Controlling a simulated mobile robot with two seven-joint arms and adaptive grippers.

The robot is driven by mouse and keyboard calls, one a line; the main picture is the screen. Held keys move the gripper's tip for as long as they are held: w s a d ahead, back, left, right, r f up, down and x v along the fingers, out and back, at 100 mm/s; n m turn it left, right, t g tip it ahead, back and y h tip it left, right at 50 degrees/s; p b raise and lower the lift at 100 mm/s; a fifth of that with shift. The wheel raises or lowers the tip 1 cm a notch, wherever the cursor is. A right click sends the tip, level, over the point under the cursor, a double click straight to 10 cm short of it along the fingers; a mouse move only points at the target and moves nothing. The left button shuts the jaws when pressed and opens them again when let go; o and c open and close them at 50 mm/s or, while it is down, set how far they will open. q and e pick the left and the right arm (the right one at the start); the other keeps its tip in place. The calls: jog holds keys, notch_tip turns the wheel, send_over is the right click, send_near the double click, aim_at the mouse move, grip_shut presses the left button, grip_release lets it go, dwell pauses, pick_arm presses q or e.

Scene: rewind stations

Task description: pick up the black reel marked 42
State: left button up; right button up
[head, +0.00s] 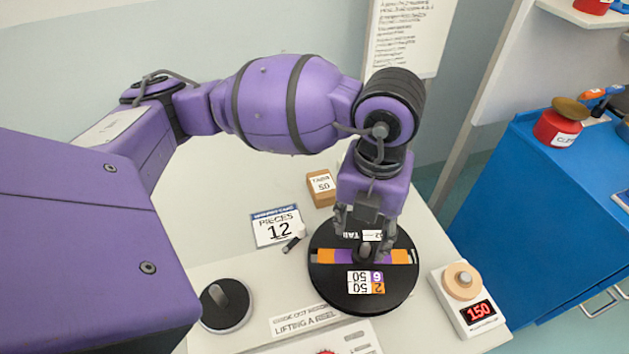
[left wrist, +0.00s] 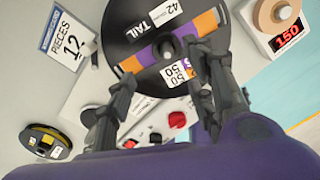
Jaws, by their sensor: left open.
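The black reel (head: 330,285) lies flat on the white table in the head view, with an orange and purple band across its middle and a central hub. In the left wrist view the reel (left wrist: 125,45) bears a white label reading 42 and the word TAIL. A second label on it shows 50. My left gripper (head: 364,232) is open above the reel, over the hub area. In the left wrist view its open fingers (left wrist: 160,82) point at the reel, with nothing between them; contact cannot be told. My right gripper is not in view.
A scale (head: 472,316) reading 150 holds a beige roll (head: 462,281) right of the reel. A card reading PIECES 12 (head: 277,227) and a small brown box (head: 321,188) lie behind. A round black item (head: 227,304) sits left. A blue cabinet (head: 560,215) stands right.

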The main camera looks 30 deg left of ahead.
aim_at(363, 244)
pick_arm(q)
jog(key=f+n, duration=0.1)
jog(key=f, duration=0.1)
jog(key=f+n, duration=0.1)
jog(key=f, duration=0.2)
jog(key=f+n, duration=0.1)
jog(key=f, duration=0.1)
jog(key=shift+w+d+f+n, duration=0.25)
jog(key=shift+w+f+n, duration=0.05)
jog(key=shift+w+f, duration=0.1)
jog(key=shift+r, duration=0.1)
grip_shut()
